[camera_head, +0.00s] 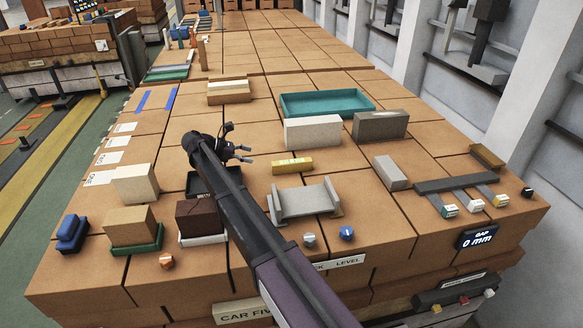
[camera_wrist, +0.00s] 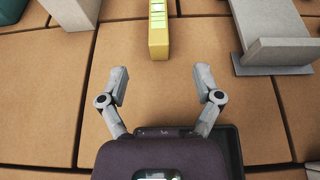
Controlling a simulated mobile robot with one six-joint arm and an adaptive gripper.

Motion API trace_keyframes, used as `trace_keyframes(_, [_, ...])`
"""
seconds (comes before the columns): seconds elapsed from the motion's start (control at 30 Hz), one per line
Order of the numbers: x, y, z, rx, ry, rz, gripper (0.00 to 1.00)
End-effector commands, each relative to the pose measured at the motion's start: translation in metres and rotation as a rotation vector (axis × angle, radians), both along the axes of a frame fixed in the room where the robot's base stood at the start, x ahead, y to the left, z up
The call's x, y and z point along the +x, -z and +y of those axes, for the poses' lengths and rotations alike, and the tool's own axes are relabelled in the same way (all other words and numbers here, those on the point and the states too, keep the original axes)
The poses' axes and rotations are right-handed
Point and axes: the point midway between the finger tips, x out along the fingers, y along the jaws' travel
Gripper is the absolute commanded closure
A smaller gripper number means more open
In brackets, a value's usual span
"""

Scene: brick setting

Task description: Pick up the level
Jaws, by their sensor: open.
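The level is a short yellow bar (camera_head: 292,166) lying on the brick-coloured table top, right of my gripper (camera_head: 246,154) in the head view. In the wrist view the level (camera_wrist: 158,41) stands out at the top centre, with pale green windows along its top; its far end is cut off by the frame. My gripper (camera_wrist: 161,88) is open and empty, its two grey fingers spread below the level's near end. The level is apart from the fingers, in line with the gap between them.
A grey channel-shaped holder (camera_head: 304,201) stands just in front of the level. A white block (camera_head: 313,131), a grey block (camera_head: 380,125) and a teal tray (camera_head: 326,103) lie behind it. A dark tray (camera_wrist: 228,150) sits under my gripper. Bare table surrounds the level.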

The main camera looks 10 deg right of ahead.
Motion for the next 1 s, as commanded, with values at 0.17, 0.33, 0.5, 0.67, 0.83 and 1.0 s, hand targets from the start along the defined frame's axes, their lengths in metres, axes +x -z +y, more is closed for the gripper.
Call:
trace_keyframes(0.17, [-0.001,0.009,-0.017,0.000,0.002,0.000,0.17])
trace_keyframes(0.33, [-0.001,0.020,-0.039,0.000,0.000,-0.001,0.17])
trace_keyframes(0.5, [-0.001,0.028,-0.061,-0.001,0.000,0.000,0.17])
trace_keyframes(0.67, [0.000,0.031,-0.072,0.000,0.000,0.000,0.17])
trace_keyframes(0.83, [0.000,0.031,-0.074,0.000,-0.001,0.001,0.17])
trace_keyframes(1.0, [0.000,0.031,-0.074,0.000,-0.001,0.001,0.17])
